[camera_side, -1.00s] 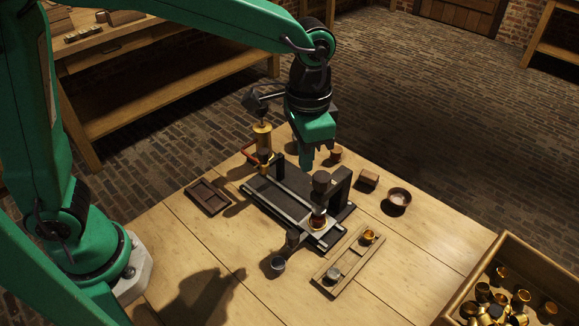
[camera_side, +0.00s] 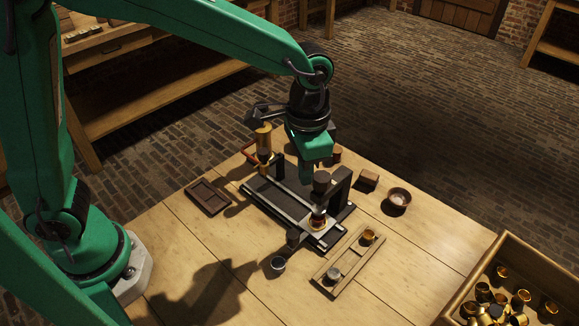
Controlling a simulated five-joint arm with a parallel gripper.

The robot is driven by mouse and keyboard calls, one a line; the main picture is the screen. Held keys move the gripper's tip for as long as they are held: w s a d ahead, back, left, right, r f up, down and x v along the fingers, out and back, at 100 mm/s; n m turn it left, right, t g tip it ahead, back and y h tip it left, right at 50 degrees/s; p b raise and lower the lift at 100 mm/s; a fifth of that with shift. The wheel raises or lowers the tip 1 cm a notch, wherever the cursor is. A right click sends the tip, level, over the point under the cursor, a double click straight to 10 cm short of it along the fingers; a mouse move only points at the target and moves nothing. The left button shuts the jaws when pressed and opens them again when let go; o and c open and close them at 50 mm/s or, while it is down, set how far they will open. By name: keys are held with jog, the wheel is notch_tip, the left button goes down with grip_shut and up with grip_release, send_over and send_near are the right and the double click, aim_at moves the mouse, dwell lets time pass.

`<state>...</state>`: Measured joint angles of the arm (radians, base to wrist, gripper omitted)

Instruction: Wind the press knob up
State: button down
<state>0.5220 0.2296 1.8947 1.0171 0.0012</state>
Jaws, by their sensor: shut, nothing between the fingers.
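The press stands near the middle of the table, with a dark upright frame (camera_side: 341,186) at the right end of a dark base with rails (camera_side: 275,205). The dark press knob (camera_side: 321,181) sits at the top of the press, above a small jar (camera_side: 317,222) on a light plate. My gripper (camera_side: 306,178) is shut and empty, pointing down just left of and behind the knob. I cannot tell whether its fingertips touch the knob.
A wooden rack (camera_side: 350,262) with two small cups lies in front of the press. A brown bowl (camera_side: 398,199) and a wooden block (camera_side: 368,178) are to the right. A brass canister (camera_side: 263,139) with a red handle stands behind left. A crate (camera_side: 541,262) of brass jars is front right.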

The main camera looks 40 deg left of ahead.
jog(key=shift+w+d, duration=0.15)
dwell(0.4)
jog(key=shift+d, duration=0.3)
dwell(0.4)
jog(key=shift+s+a+r, duration=0.1)
jog(key=shift+s, duration=0.15)
jog(key=shift+s+a, duration=0.15)
jog(key=shift+s, duration=0.1)
notch_tip(320, 180, up, 6)
jog(key=shift+f, duration=0.1)
dwell(0.8)
jog(key=shift+a, duration=0.1)
